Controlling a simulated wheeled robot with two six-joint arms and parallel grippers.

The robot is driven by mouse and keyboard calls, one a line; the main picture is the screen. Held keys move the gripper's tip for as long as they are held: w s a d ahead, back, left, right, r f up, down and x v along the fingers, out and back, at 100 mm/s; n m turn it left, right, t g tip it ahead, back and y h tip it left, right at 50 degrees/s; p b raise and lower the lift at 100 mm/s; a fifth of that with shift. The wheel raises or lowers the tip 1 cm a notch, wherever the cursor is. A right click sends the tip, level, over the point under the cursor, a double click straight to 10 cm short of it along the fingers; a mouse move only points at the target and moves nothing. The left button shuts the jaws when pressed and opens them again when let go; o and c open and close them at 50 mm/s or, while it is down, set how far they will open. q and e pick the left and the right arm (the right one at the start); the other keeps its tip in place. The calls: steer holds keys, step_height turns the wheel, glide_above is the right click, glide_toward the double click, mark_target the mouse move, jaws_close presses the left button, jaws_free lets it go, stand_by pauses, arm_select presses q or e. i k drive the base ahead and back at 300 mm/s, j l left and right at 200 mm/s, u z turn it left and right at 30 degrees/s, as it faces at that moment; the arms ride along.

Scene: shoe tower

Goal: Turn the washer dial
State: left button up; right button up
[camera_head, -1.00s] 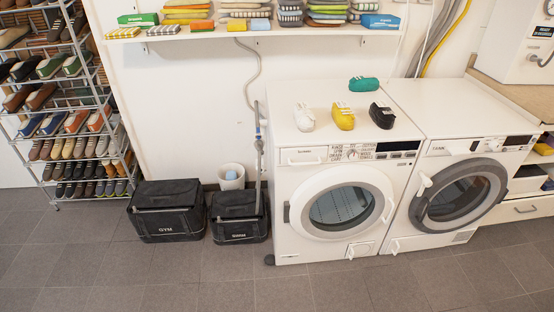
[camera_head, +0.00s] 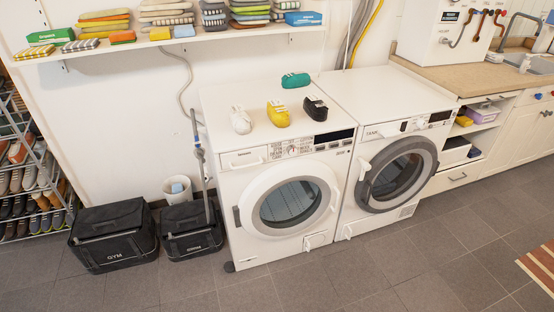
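The washer (camera_head: 240,203) stands in the middle of the head view, white, with its round glass door (camera_head: 290,204) shut. Its dial (camera_head: 292,149) is a small knob on the front panel, between the drawer at the left and the dark display at the right. The dial is too small to tell which way it points. A second machine (camera_head: 345,185) with a grey door ring stands against the washer's right side and has its own panel. Neither of my grippers is in view.
White, yellow and black shoes and a green one (camera_head: 295,80) rest on the washer top. Black bags (camera_head: 115,235) and a bin (camera_head: 177,188) stand to its left. A shoe rack (camera_head: 35,165) is at far left. The tiled floor in front is clear.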

mark_target(292, 150)
steer(key=i+l, duration=0.25)
steer(key=i, duration=0.2)
steer(key=i+l, duration=0.2)
steer(key=i, duration=0.3)
steer(key=i+l, duration=0.25)
steer(key=i, duration=0.2)
steer(key=i+l, duration=0.25)
steer(key=i, duration=0.2)
steer(key=i+l, duration=0.25)
steer(key=i, duration=0.2)
